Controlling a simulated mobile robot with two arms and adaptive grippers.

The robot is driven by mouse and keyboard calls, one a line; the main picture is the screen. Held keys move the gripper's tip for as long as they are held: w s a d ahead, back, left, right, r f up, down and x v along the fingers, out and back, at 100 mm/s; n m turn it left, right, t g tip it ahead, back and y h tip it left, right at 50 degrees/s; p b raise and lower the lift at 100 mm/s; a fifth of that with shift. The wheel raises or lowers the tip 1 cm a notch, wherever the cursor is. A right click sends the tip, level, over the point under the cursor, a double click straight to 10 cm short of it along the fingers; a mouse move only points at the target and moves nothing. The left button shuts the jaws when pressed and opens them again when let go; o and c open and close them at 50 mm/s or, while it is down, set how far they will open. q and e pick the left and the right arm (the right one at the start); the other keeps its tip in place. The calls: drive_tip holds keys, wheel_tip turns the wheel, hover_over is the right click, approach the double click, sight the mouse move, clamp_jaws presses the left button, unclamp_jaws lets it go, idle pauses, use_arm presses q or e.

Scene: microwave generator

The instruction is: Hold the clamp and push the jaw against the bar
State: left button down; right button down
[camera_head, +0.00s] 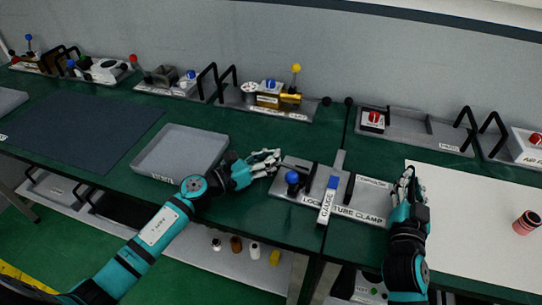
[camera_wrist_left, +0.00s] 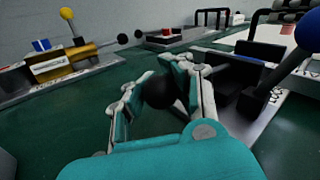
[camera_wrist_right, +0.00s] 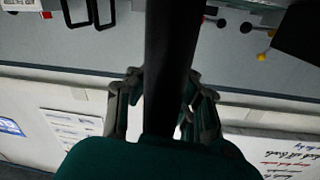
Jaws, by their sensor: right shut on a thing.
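The tube clamp fixture (camera_head: 362,210) sits near the front edge of the green bench. My right gripper (camera_head: 408,182) is at the fixture's right end. In the right wrist view it is shut on a dark handle (camera_wrist_right: 170,70). My left gripper (camera_head: 270,162) is at the fixture's left end. In the left wrist view its fingers are apart, on either side of a black ball knob (camera_wrist_left: 160,90). Whether they touch the knob is unclear.
A grey tray (camera_head: 180,150) lies left of my left gripper. A white sheet (camera_head: 480,220) with a reddish cylinder (camera_head: 526,222) lies to the right. Several fixtures with black handles line the back. A dark mat (camera_head: 80,130) lies clear at far left.

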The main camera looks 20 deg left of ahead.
use_arm(q)
drive_tip(key=shift+a, duration=0.2)
drive_tip(key=shift+s+d+f, duration=0.1)
drive_tip(key=shift+s+d, duration=0.05)
drive_tip(key=shift+d, duration=1.45)
drive_tip(key=shift+s+d, duration=0.15)
drive_tip(key=shift+d, duration=1.4)
drive_tip(key=c, duration=2)
unclamp_jaws()
drive_tip(key=o, duration=1)
drive_tip(key=shift+d, duration=0.15)
